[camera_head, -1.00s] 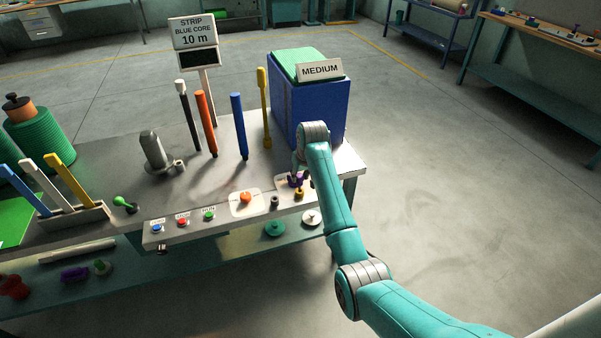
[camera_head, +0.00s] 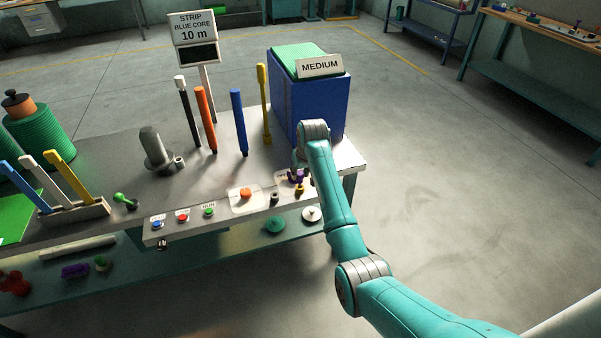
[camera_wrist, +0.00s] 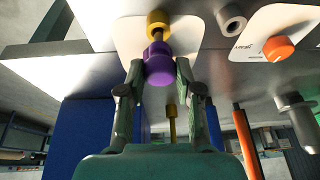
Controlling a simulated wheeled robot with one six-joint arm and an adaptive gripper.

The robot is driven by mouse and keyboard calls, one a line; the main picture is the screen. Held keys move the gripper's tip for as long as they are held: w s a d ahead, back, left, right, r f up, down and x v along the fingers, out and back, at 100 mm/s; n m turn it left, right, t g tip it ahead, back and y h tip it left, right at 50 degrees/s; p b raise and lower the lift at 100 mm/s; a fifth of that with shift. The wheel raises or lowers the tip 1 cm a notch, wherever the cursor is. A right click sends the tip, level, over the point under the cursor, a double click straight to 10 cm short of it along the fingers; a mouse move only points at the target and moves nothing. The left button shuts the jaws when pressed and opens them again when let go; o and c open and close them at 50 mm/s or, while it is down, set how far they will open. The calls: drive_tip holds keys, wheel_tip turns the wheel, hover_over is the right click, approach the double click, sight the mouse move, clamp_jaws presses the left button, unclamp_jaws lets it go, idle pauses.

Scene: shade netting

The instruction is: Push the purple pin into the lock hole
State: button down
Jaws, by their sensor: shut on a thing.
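The purple pin (camera_head: 297,175) is at the right end of the front panel, partly hidden by my arm in the head view. In the wrist view the purple pin (camera_wrist: 158,65) sits between the two fingertips of my gripper (camera_wrist: 156,78), which is shut on it. A yellow round collar (camera_wrist: 158,20) lies straight beyond the pin, on a pale plate. A short dark section shows between purple and yellow. The collar also shows in the head view (camera_head: 299,189). The lock hole itself is hidden; I cannot tell how deep the pin sits.
An orange knob (camera_head: 246,193) and a small grey cylinder (camera_head: 275,197) are left of the pin. Blue, red and green buttons (camera_head: 183,216) are further left. A blue box (camera_head: 318,108) marked MEDIUM stands behind my gripper. Upright coloured rods (camera_head: 239,125) stand behind the panel.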

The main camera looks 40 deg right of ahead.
drive_tip(key=shift+f, duration=1.35)
idle(0.8)
drive_tip(key=c, duration=0.7)
unclamp_jaws()
drive_tip(key=shift+r, duration=0.1)
drive_tip(key=v, duration=1.2)
